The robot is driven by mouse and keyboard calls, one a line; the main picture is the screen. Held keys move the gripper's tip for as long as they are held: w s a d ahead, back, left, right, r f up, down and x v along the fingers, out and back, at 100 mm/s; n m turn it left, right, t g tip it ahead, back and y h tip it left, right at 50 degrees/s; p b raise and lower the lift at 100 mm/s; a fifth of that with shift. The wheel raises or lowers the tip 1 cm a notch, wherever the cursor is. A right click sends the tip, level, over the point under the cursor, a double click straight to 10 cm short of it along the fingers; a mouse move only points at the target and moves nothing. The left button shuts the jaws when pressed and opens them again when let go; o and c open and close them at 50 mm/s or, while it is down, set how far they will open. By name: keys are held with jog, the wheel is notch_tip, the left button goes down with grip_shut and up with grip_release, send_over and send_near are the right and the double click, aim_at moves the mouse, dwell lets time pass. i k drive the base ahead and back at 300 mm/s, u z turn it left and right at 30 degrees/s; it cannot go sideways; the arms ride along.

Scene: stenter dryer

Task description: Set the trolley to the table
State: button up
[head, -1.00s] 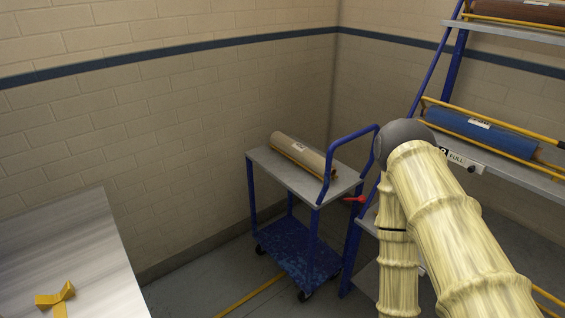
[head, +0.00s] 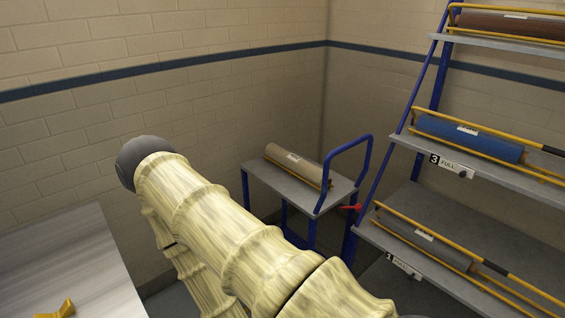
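The trolley (head: 333,187) has a grey top, blue legs and a raised blue push handle on its right. A beige roll (head: 294,165) with a white label lies on its top. The trolley stands near the room corner, left of the rack. The table (head: 72,266) has a grey metal top and shows at the lower left, apart from the trolley. My arm, in a pale cream sleeve, crosses the middle and hides the trolley's lower left part and the floor between trolley and table. My gripper is not visible.
A blue-framed rack (head: 467,175) on the right holds a brown roll (head: 512,24), a blue roll (head: 468,137) and a grey roll (head: 425,246). A red lever (head: 350,207) shows beside the trolley. A yellow bracket (head: 58,310) lies on the table.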

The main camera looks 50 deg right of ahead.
aim_at(312, 200)
jog(key=u, duration=0.05)
jog(key=k, duration=1.05)
jog(key=z, duration=1.05)
jog(key=i, duration=0.5)
jog(key=u, duration=0.05)
